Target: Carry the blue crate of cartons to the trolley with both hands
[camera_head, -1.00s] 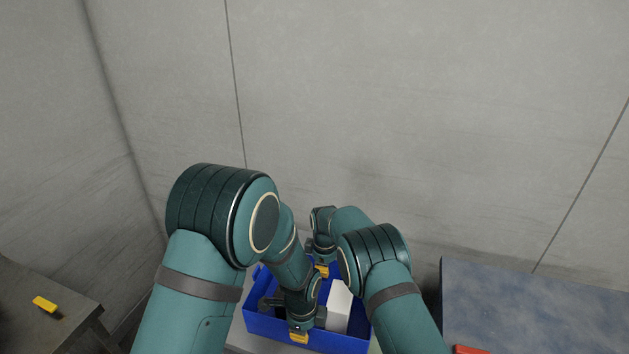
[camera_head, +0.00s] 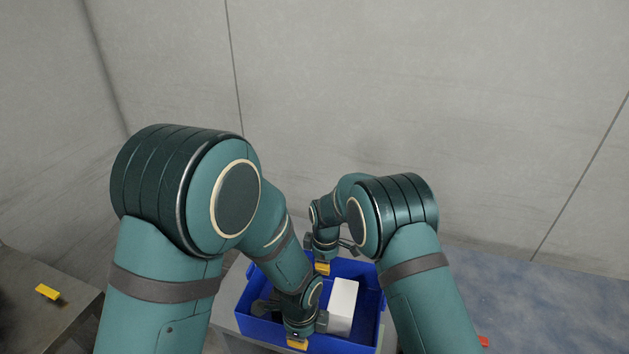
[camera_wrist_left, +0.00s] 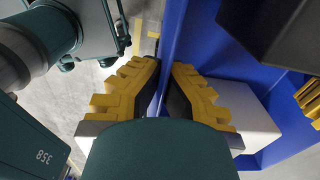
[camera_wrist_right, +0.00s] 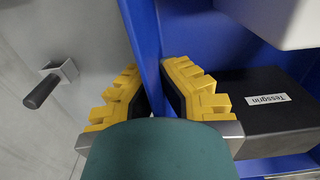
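The blue crate (camera_head: 364,275) is in the lower middle of the head view, partly hidden by my arms. A white carton (camera_head: 342,303) stands inside on the right. A black carton with a white label (camera_wrist_right: 265,128) lies inside in the right wrist view. My left gripper (camera_head: 297,343) is at the crate's near wall; in the left wrist view its yellow fingers (camera_wrist_left: 163,82) close on both sides of that wall. My right gripper (camera_head: 322,268) is at the far wall; in the right wrist view its fingers (camera_wrist_right: 155,85) hold that wall between them. I cannot tell which surface is the trolley.
A speckled blue-grey surface (camera_head: 540,300) with a small red thing (camera_head: 483,341) is at the right. A dark table (camera_head: 25,320) with a yellow object (camera_head: 47,292) is at the left. A grey surface (camera_head: 228,300) shows beneath the crate. Bare walls close off the back.

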